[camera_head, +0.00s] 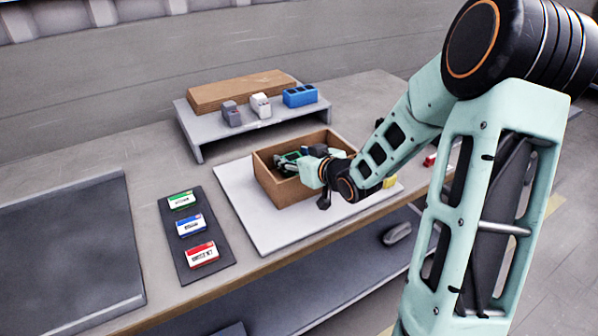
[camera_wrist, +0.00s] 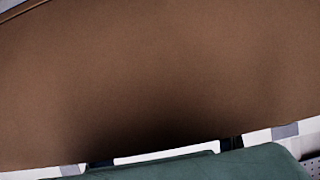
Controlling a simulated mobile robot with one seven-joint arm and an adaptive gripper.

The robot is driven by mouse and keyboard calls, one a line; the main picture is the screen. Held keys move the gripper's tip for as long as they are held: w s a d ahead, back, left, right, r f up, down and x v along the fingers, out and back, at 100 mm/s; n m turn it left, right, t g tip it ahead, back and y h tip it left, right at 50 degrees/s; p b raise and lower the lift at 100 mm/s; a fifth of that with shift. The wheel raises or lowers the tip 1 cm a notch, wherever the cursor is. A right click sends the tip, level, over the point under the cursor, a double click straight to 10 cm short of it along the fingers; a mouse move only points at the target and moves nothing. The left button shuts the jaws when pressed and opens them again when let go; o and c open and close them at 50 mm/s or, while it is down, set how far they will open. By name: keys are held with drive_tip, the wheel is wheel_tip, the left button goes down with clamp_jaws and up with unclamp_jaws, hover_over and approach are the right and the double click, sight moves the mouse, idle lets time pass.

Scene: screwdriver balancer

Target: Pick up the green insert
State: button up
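My gripper (camera_head: 287,161) reaches down into an open wooden box (camera_head: 285,188) in the head view. Its fingers are small and partly hidden, so I cannot tell whether they are open or shut, or hold anything. I cannot clearly make out a separate green insert in the box. A green-and-white piece (camera_head: 180,200) lies at the far end of a dark strip to the left, well apart from my gripper. In the wrist view, a brown surface (camera_wrist: 160,70) fills most of the picture, and a dark green shape (camera_wrist: 200,166), which I cannot identify, crosses the bottom.
The dark strip (camera_head: 182,255) also bears a blue-and-white piece (camera_head: 191,225) and a red-and-white piece (camera_head: 202,254). The box stands on a white board (camera_head: 260,232). Behind is a raised shelf (camera_head: 215,140) with a wooden slab (camera_head: 240,90) and small blocks, including a blue one (camera_head: 300,96).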

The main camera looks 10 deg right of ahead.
drive_tip(key=c, duration=0.7)
